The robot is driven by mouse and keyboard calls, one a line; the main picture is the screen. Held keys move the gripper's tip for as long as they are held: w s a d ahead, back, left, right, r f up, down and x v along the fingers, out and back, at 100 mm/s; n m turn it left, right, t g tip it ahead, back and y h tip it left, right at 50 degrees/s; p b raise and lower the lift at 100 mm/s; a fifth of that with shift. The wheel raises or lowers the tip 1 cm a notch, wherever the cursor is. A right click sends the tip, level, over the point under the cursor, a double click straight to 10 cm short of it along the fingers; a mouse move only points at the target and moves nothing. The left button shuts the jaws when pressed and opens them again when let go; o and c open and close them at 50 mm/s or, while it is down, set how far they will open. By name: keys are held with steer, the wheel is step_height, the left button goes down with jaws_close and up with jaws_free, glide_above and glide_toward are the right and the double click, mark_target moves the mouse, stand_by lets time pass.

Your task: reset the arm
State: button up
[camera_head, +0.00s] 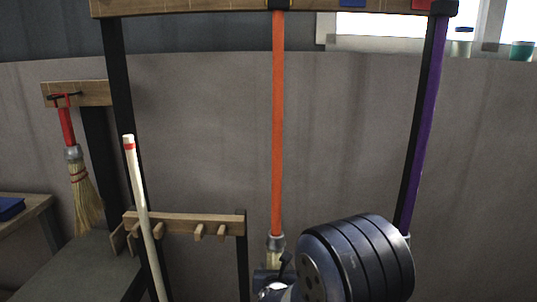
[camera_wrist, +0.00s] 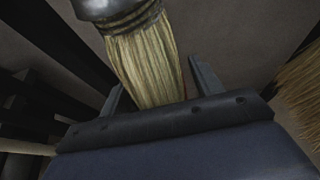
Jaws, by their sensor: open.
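My gripper (camera_wrist: 160,82) is open in the wrist view, its two dark fingers apart on either side of straw broom bristles (camera_wrist: 147,62). The fingers do not visibly press on the bristles. A grey metal collar (camera_wrist: 105,8) tops these bristles. In the head view my dark blue arm covers the lower right middle. Just left of it, the orange broom handle (camera_head: 278,130) hangs straight down to a grey collar and a little straw. The rest of that broom's head, and most of my gripper, are hidden there.
A purple handle (camera_head: 425,125) hangs at the right from the wooden top rail (camera_head: 190,6). A pale stick with a red band (camera_head: 142,205) leans by a low pegged rail (camera_head: 185,222). A small red-handled broom (camera_head: 84,190) hangs at the left. More bristles (camera_wrist: 303,85) show right in the wrist view.

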steer(key=f+v, duration=0.1)
steer(key=v, duration=0.8)
steer(key=x, duration=0.6)
steer(key=r+x, duration=0.1)
steer(key=x, duration=0.1)
steer(key=shift+w, duration=0.6)
steer(key=s+b, duration=0.2)
steer(key=s, duration=0.9)
steer(key=shift+m+h, duration=0.6)
steer(key=shift+h, duration=0.1)
steer(key=shift+w+d+f+b, duration=0.2)
steer(key=shift+d+f, duration=0.05)
steer(key=shift+d, duration=0.45)
steer(key=shift+w+d+f+b, duration=0.15)
steer(key=shift+w+d+f, duration=0.1)
steer(key=shift+d, duration=0.5)
steer(key=shift+w+d+f+b, duration=0.2)
steer(key=shift+d+f, duration=0.1)
steer(key=shift+d, duration=0.4)
